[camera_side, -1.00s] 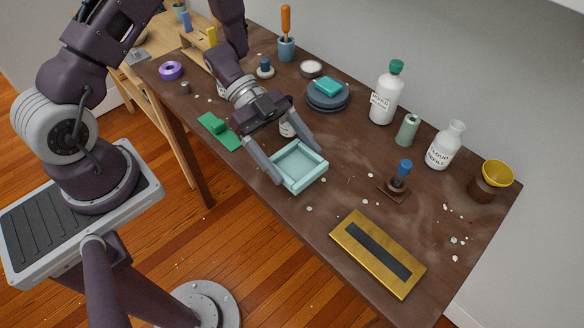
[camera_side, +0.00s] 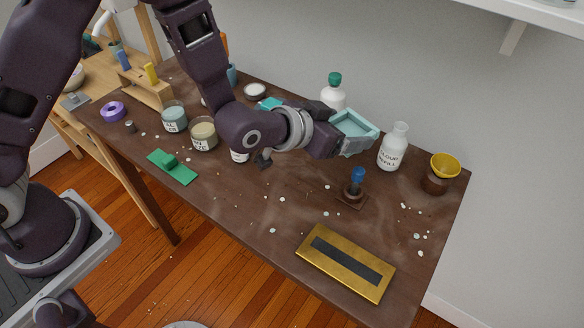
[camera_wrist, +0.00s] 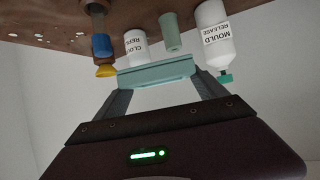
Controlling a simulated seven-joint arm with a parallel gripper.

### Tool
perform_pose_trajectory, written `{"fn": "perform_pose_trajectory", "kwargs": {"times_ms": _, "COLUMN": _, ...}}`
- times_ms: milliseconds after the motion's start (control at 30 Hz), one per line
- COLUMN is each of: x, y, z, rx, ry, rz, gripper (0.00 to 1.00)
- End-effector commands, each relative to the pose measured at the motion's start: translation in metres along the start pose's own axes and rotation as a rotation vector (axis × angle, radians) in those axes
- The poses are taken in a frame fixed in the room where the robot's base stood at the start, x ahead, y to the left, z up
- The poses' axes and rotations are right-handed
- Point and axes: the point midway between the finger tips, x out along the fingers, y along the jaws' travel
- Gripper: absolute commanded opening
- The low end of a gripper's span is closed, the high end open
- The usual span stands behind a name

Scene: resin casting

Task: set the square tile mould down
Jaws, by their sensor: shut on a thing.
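The pale teal square tile mould (camera_side: 358,127) is held up in the air above the back right of the brown table (camera_side: 240,205), tilted. It hides part of what stands behind it. My gripper (camera_side: 342,133) is shut on it, with fingers at its sides. In the wrist view the mould (camera_wrist: 155,74) shows edge-on between the two fingertips of my gripper (camera_wrist: 158,82). The picture there is upside down, with the table at the top. The mould is clear of the table in the side view.
A white mould release bottle (camera_side: 333,92) and a cloud refill bottle (camera_side: 393,148) stand close to the mould. A blue-handled stamp (camera_side: 357,182), a brass plate (camera_side: 322,268) and a yellow bowl (camera_side: 445,166) are nearby. The front middle is mostly clear, with small white crumbs.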

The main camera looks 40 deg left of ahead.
Motion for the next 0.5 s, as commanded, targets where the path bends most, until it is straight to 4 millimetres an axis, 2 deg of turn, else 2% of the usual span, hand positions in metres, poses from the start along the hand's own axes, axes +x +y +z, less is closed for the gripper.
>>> {"fn": "perform_pose_trajectory", "kwargs": {"times_ms": 133, "x": -0.011, "y": -0.023, "z": 0.018, "rx": -0.140, "ry": -0.002, "rz": -0.261, "gripper": 0.41}}
{"fn": "perform_pose_trajectory", "kwargs": {"times_ms": 300, "x": -0.039, "y": -0.053, "z": 0.041, "rx": -0.272, "ry": -0.001, "rz": -0.500, "gripper": 0.41}}
{"fn": "perform_pose_trajectory", "kwargs": {"times_ms": 400, "x": -0.051, "y": -0.062, "z": 0.049, "rx": -0.313, "ry": 0.000, "rz": -0.574, "gripper": 0.41}}
{"fn": "perform_pose_trajectory", "kwargs": {"times_ms": 500, "x": -0.050, "y": -0.067, "z": 0.065, "rx": -0.328, "ry": -0.004, "rz": -0.607, "gripper": 0.41}}
